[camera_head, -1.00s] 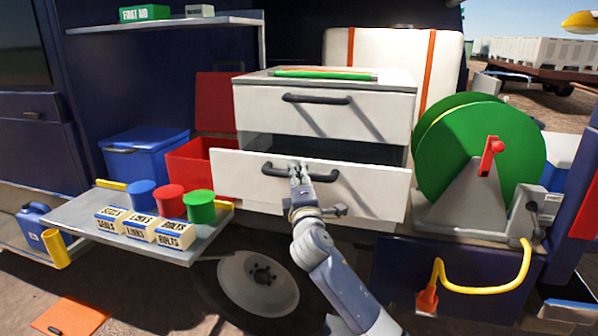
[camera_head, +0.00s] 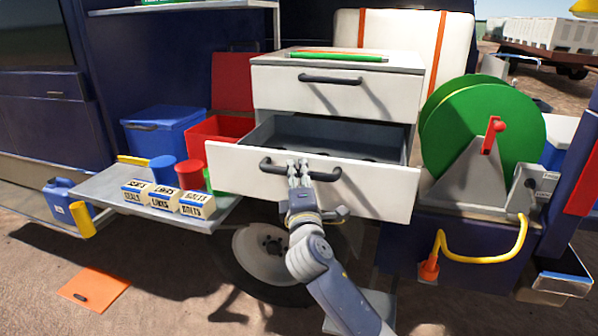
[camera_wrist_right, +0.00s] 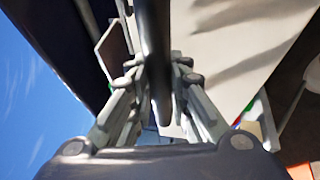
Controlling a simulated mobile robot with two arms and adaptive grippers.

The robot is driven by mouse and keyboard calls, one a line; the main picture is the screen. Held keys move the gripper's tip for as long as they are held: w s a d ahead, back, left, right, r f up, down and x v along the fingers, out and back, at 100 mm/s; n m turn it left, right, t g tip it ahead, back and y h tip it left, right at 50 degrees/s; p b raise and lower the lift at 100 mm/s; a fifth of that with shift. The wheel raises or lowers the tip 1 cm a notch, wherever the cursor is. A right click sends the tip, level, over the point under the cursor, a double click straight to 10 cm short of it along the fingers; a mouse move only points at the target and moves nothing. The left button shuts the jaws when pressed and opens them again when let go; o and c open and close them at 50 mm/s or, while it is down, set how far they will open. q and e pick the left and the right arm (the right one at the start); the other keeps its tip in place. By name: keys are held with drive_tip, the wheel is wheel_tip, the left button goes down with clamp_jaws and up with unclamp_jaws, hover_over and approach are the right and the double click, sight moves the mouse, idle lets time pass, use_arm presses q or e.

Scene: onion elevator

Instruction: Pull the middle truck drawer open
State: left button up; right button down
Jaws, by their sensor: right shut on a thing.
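The white middle drawer (camera_head: 375,192) of the truck's cabinet is pulled out, and its grey inside shows in the head view. Its dark bar handle (camera_head: 328,175) runs across the front. My right gripper (camera_head: 298,168) is shut on this handle near its middle. In the right wrist view the dark handle (camera_wrist_right: 154,50) passes between the two fingers of the right gripper (camera_wrist_right: 160,75). The upper drawer (camera_head: 365,97) with its own dark handle is shut. My left gripper is not in view.
A grey side shelf (camera_head: 105,188) at left holds labelled boxes and coloured spools close to the drawer's left edge. A red bin (camera_head: 200,140) and blue bin (camera_head: 165,128) stand behind. A green hose reel (camera_head: 460,125) stands right of the drawer.

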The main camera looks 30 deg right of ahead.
drive_tip(key=c, duration=1.8)
unclamp_jaws()
drive_tip(key=v, duration=1.2)
drive_tip(key=shift+f, duration=0.1)
